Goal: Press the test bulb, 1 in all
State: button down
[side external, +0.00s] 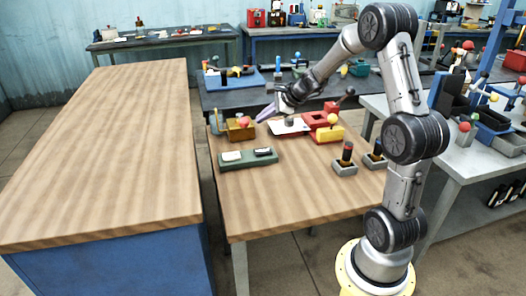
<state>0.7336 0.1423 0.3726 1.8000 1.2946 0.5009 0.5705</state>
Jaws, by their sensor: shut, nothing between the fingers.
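A small red ball-shaped knob (244,122), which looks like the test bulb, sits on a brownish-yellow box (236,134) at the far left of the wooden table. My gripper (262,116) reaches in from the right, its fingers shut and empty, pointing down and left. The fingertips are just right of the red knob and slightly above it in the picture. I cannot tell whether they touch it.
A green base (238,165) with two switch-like parts lies in front. A white plate (290,126) and red and yellow blocks (329,134) with ball-topped levers stand to the right. Two grey-based black handles (345,160) stand nearer me. The wooden table's front (290,205) is clear.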

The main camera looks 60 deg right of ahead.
aim_at(267, 151)
jog(key=shift+s+d+f, duration=0.25)
jog(key=shift+s+d, duration=0.1)
jog(key=shift+d, duration=0.2)
jog(key=shift+f, duration=4.4)
jog(key=shift+f, duration=0.15)
jog(key=shift+f, duration=0.25)
jog(key=shift+f, duration=0.45)
jog(key=shift+r, duration=0.8)
